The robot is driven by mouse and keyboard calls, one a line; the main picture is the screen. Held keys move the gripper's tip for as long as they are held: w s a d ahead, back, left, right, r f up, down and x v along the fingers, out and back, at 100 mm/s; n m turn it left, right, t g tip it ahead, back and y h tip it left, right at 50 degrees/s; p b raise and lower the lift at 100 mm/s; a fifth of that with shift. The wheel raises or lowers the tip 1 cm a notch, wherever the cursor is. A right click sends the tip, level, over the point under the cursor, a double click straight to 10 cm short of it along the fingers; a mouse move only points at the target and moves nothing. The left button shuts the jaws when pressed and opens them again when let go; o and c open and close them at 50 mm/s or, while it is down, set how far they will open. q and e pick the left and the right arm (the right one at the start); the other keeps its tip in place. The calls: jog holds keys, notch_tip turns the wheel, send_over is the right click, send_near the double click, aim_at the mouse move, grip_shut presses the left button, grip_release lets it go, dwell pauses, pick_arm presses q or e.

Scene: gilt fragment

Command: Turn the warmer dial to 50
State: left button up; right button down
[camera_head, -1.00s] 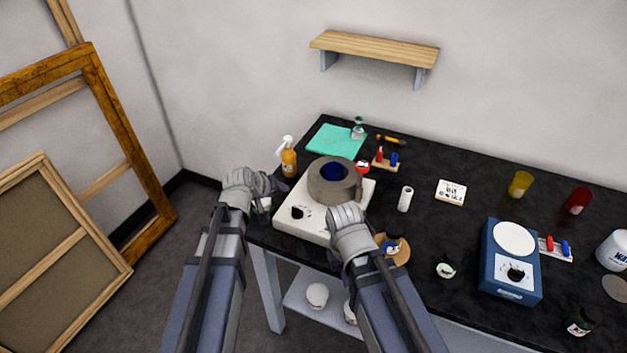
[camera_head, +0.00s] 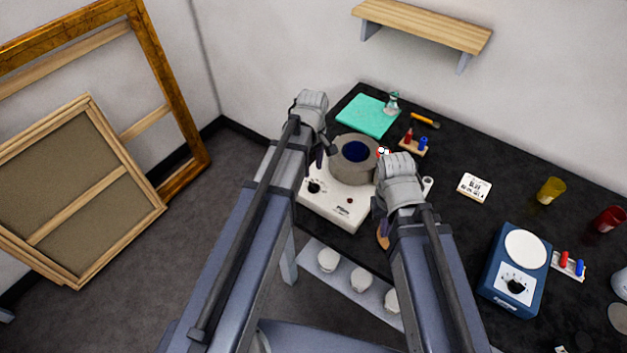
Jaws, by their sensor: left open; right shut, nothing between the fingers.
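The white warmer (camera_head: 345,212) stands near the left end of the black table. A grey ring-shaped heater (camera_head: 362,177) with a dark blue bowl-like hollow sits on it. Its black dial (camera_head: 313,187) is on the front left of the casing; its markings are too small to read. My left gripper (camera_head: 322,155) is open, just above and behind the dial, mostly hidden by its own wrist. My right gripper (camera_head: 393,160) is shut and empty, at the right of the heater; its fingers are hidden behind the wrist.
A blue device (camera_head: 515,270) with a white round plate and its own dial stands at the right. A teal mat (camera_head: 368,115) with a small flask (camera_head: 392,103) lies behind the warmer. A wooden shelf (camera_head: 425,25) is on the wall. Picture frames (camera_head: 80,190) lean at the left.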

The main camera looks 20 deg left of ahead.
aim_at(313, 182)
pick_arm(q)
notch_tip(313, 182, down, 7)
jog(key=b, duration=0.6)
jog(key=shift+r, duration=0.2)
pick_arm(e)
notch_tip(313, 182, down, 7)
jog(key=shift+r, duration=0.2)
pick_arm(q)
grip_shut()
